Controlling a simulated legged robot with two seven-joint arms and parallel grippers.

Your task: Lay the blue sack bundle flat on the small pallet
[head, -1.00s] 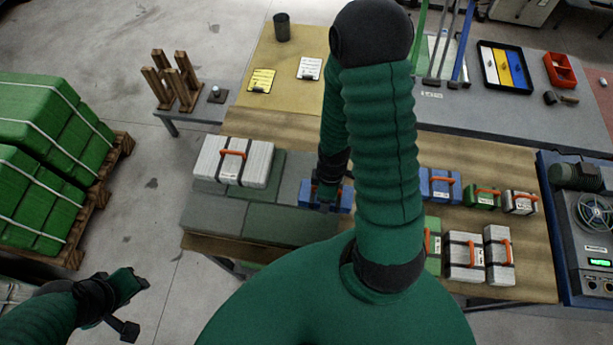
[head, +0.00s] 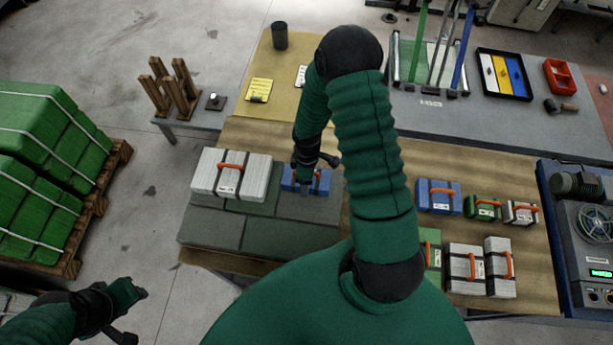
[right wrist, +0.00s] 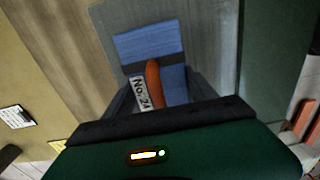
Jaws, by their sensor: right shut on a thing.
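A blue sack bundle (head: 288,184) with an orange handle is at the right end of the grey-green slab platform (head: 210,232), which I take for the small pallet. My right gripper (head: 304,184) is shut on this bundle from above. In the right wrist view the bundle (right wrist: 150,40) shows its orange handle and a "No. 2" label between my fingers (right wrist: 152,104). The bundle looks level and very near the platform; I cannot tell if it touches. A white bundle (head: 205,172) lies left of it on the platform. My left gripper (head: 132,312) is at lower left, away from the platform, its jaws unclear.
Another blue bundle (head: 438,187), a green one (head: 482,208) and several white ones stand on the wooden table (head: 400,150) at right. My right arm hides part of the table. Green sack stacks (head: 40,130) stand at left. A wooden stand (head: 172,92) is behind.

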